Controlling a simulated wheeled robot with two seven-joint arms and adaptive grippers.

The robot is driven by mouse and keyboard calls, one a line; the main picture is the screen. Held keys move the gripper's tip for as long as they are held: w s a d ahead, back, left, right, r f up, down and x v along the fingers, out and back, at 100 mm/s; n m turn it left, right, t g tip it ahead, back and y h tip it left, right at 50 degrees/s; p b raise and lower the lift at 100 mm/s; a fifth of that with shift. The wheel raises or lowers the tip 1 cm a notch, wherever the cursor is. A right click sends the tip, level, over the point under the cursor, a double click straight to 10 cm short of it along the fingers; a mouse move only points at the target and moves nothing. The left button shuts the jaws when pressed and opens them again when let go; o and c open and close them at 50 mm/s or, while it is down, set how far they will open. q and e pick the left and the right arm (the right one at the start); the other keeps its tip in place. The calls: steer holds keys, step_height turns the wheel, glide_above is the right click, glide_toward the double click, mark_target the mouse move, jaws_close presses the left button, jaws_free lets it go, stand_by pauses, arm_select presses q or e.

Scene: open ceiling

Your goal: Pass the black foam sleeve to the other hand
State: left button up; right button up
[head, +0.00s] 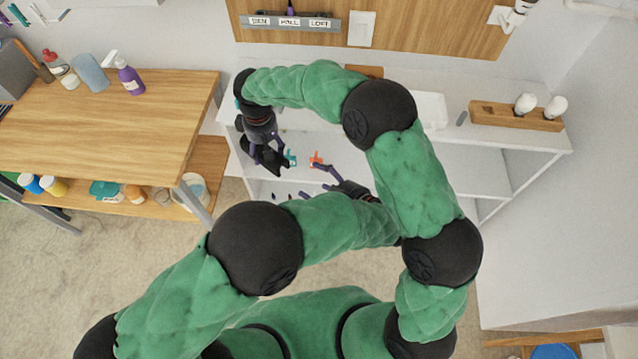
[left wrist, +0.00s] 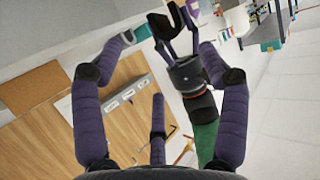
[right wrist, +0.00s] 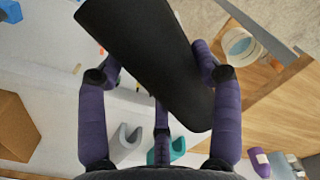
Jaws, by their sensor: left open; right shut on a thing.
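The black foam sleeve (right wrist: 150,55) lies slantwise between the fingers of my right gripper (head: 270,150), which is shut on it. In the left wrist view the sleeve (left wrist: 162,26) is a dark piece at the right gripper's fingertips, just beyond my left fingers. My left gripper (head: 312,181) is open and empty, to the right of and slightly below the right gripper in the head view. A visible gap separates its fingers from the sleeve there. In the head view the sleeve is small and partly hidden by the right fingers.
A white shelf unit (head: 490,150) stands behind my arms, with a wooden block holding white bulbs (head: 515,116). A wooden workbench (head: 110,125) with bottles is at left, with a white bucket (head: 190,190) on its lower shelf. A wooden wall panel (head: 430,30) is behind.

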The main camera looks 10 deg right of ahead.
arm_select(q)
steer(key=x, duration=1.1)
steer(key=shift+a, duration=0.45)
steer(key=shift+w+f, duration=0.1)
steer(key=c, duration=1.1)
steer(key=shift+o, duration=0.2)
arm_select(e)
steer(key=o, duration=1)
steer(key=shift+r, duration=0.1)
